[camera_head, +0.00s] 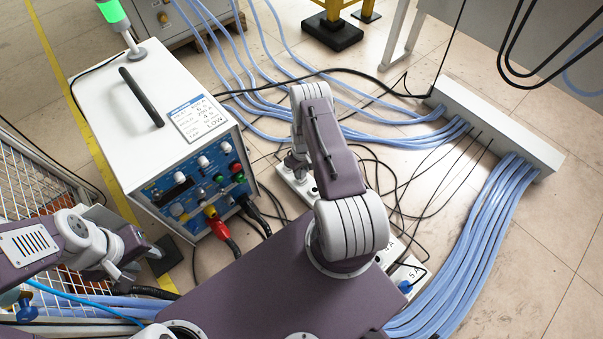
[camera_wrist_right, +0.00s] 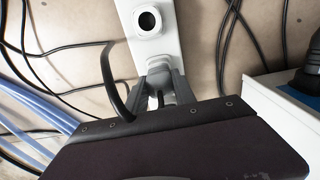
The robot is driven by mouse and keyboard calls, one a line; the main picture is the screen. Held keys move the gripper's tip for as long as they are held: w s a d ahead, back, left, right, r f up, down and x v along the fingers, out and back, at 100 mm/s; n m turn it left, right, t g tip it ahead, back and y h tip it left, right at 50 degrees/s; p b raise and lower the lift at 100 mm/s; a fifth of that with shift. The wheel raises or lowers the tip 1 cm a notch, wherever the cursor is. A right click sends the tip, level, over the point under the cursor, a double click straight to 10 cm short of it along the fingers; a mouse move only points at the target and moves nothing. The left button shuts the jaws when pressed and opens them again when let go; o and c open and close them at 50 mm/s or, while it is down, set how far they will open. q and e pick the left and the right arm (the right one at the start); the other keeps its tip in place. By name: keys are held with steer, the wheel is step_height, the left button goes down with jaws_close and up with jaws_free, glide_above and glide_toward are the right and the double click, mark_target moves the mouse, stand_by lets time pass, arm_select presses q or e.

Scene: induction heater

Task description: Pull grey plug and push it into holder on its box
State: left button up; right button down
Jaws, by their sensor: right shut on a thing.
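My right gripper (camera_wrist_right: 161,88) is low over a white strip (camera_wrist_right: 135,45) on the floor and is shut on what appears to be the grey plug, mostly hidden between the fingers. A black cable (camera_wrist_right: 108,80) curves beside the fingers. Beyond the fingertips, the strip carries a round white socket with a dark opening (camera_wrist_right: 148,20), apart from the gripper. I cannot tell whether the plug is seated in the strip. In the head view the strip (camera_head: 300,190) shows below my right arm, which hides most of the gripper. My left gripper (camera_head: 150,251) is at the left; its fingers are unclear.
A white heater box (camera_head: 140,125) with a blue panel, red and black plugs and a green lamp stands at the left. A white box with a blue plug (camera_head: 405,286) lies near my base. Black cables and blue hoses (camera_head: 480,240) cover much of the floor.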

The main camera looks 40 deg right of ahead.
mark_target(302, 169)
steer(key=shift+r+p, duration=2.05)
steer(key=shift+r, duration=0.5)
steer(key=shift+w, duration=0.1)
